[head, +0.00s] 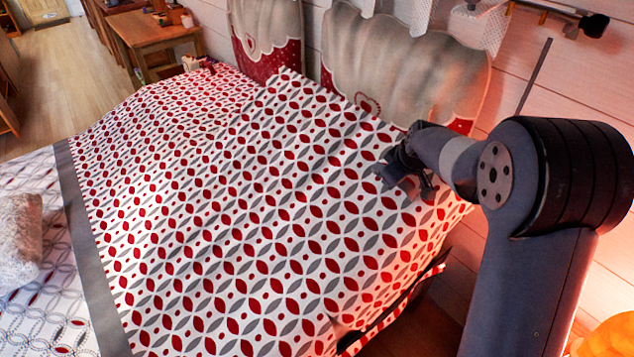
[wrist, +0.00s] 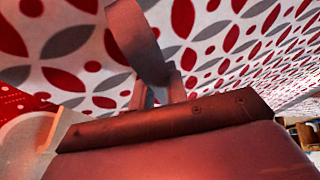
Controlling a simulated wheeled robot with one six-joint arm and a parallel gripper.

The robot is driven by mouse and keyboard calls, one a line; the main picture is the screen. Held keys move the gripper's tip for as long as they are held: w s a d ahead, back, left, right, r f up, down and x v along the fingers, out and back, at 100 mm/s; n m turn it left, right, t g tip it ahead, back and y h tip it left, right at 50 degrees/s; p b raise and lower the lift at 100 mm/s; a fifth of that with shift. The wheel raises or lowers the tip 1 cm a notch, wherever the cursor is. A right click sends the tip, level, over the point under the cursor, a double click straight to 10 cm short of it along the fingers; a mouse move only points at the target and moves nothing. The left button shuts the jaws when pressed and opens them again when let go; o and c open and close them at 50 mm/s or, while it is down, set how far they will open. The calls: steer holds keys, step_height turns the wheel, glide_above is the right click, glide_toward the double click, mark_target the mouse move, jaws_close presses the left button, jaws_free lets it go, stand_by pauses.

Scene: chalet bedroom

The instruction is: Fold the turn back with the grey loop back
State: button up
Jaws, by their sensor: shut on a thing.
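The turn back (head: 250,220) is a cloth with red and grey leaf shapes on white and a grey band along its left edge. It spreads across the bed, its upper part raised towards the pillows. My gripper (head: 403,178) is at the cloth's right side, below the big pillow. In the wrist view the patterned cloth (wrist: 225,45) fills the background. A grey strap, the grey loop (wrist: 137,40), runs down to my gripper (wrist: 163,92), which is shut on it. The loop's lower end is hidden by the gripper, and the head view does not show it clearly.
Two grey and red pillows (head: 405,65) lean at the wall. A fluffy white cushion (head: 18,240) lies on the white bedcover (head: 40,315) at left. A wooden table (head: 155,30) stands behind the bed. An orange glowing lamp (head: 605,338) is at bottom right.

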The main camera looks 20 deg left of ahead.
steer(key=shift+s+f, duration=0.15)
steer(key=shift+f, duration=0.05)
steer(key=s+a+r+t+p, duration=0.1)
steer(key=s+a+r+p, duration=0.1)
steer(key=s+r, duration=0.3)
steer(key=shift+a+r+h, duration=0.3)
steer(key=shift+a+r, duration=0.25)
steer(key=shift+a, duration=0.15)
steer(key=shift+s, duration=0.15)
steer(key=shift+o, duration=0.6)
steer(key=s+a+r+t+b, duration=0.1)
steer(key=s+a+r+b, duration=0.1)
steer(key=s+a+r, duration=0.2)
steer(key=shift+s+r+n+h, duration=0.3)
steer(key=shift+s+h, duration=0.1)
steer(key=shift+s, duration=0.75)
steer(key=shift+s+a, duration=0.1)
steer(key=shift+a, duration=0.05)
steer(key=s+a, duration=0.1)
steer(key=s, duration=0.1)
steer(key=s+a+r, duration=0.1)
steer(key=s, duration=0.1)
steer(key=s+a+r, duration=0.1)
steer(key=s+a, duration=0.1)
steer(key=shift+r, duration=0.1)
steer(key=shift+c, duration=0.6)
steer(key=shift+s+a+r, duration=0.25)
steer(key=shift+s+a, duration=0.05)
steer(key=shift+s, duration=0.05)
